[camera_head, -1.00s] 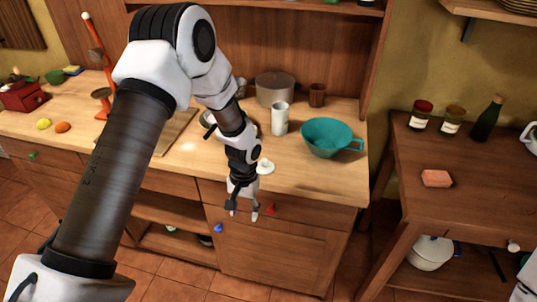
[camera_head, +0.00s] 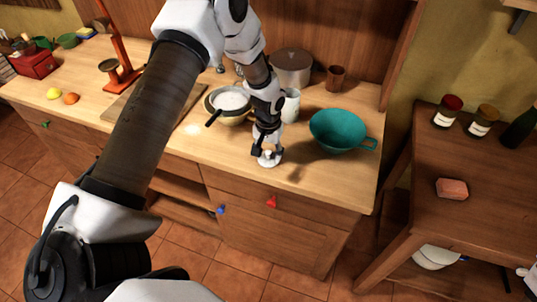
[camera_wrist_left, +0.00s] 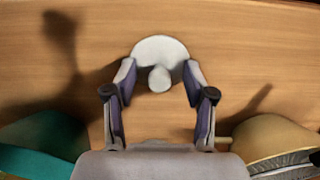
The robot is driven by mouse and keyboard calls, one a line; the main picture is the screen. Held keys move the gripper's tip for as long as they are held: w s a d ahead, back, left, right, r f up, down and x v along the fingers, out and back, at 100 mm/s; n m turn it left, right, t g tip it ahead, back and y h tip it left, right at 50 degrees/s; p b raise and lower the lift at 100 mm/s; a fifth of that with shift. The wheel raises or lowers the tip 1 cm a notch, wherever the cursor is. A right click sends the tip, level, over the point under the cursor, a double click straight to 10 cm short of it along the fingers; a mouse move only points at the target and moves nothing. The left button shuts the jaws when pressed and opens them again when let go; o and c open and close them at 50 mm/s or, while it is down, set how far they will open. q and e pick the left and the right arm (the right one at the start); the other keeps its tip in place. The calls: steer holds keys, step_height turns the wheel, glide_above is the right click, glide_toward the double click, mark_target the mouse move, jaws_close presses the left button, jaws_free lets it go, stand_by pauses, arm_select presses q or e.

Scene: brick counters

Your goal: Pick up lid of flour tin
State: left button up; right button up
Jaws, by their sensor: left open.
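The lid (camera_head: 271,162), a small white disc with a round knob, lies on the wooden counter near its front edge. It also shows in the left wrist view (camera_wrist_left: 160,46), with its knob between my fingertips. My left gripper (camera_head: 265,152) is open, points down and is right over the lid, one finger on each side of the knob. I cannot tell whether the fingers touch it. A white cylinder (camera_head: 291,106), perhaps the flour tin, stands behind my left gripper, partly hidden by it. My right gripper does not show clearly.
A teal colander (camera_head: 338,130) stands right of the lid. A bowl with a sieve (camera_head: 228,101) is to the left. A grey pot (camera_head: 291,67) and brown cup (camera_head: 335,77) stand behind. The counter's front edge is close to the lid.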

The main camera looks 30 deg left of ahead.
arm_select(q)
steer(key=shift+s+d+r, duration=0.1)
steer(key=shift+s, duration=0.1)
steer(key=shift+c, duration=0.6)
steer(key=shift+s+r, duration=0.1)
steer(key=shift+s, duration=0.1)
jaws_close()
steer(key=shift+w, duration=0.15)
